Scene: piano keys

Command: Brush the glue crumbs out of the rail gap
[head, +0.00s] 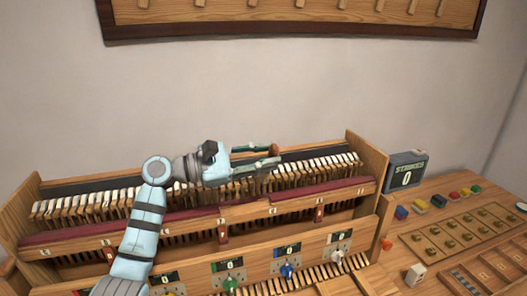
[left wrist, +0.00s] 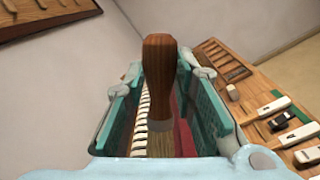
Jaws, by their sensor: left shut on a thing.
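My left gripper (head: 268,156) is over the right half of the piano action, its fingers pointing right. It is shut on a brush, of which the brown wooden handle (left wrist: 160,65) stands up between the fingers in the left wrist view; a small part of the handle (head: 275,150) shows in the head view. A long wooden rail with dark red felt (head: 180,217) runs in front of the rows of hammers (head: 85,207). I cannot make out glue crumbs or the exact rail gap. My right gripper is not in view.
The case's right side wall (head: 367,160) rises beside the action. A "STRIKES" counter (head: 407,171) reading 0 stands on the bench to its right, with coloured blocks (head: 437,201) and a slotted wooden board (head: 460,232). A framed board hangs on the wall behind.

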